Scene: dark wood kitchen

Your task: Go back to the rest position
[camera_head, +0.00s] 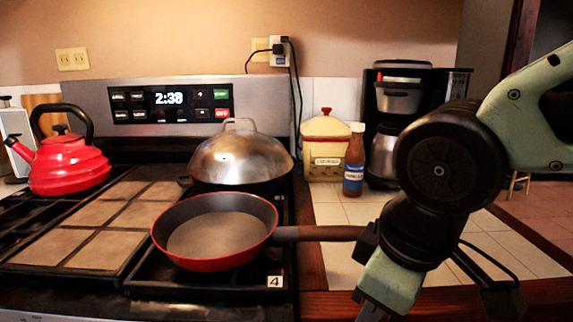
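My gripper (372,312) hangs low at the right of the view, in front of the tiled counter. Its fingertips are cut off by the bottom edge, so I cannot tell whether it is open or shut. My pale green and black arm reaches in from the right edge. A red frying pan (217,232) sits on the front right of the stove. Its wooden handle (325,233) points right, and its end passes close to or behind my arm.
A red kettle (68,166) stands on the stove's left. A domed steel lid (240,158) covers a pan behind the frying pan. A cream jar (325,150), a sauce bottle (354,165) and a coffee maker (398,105) stand on the tiled counter (345,270).

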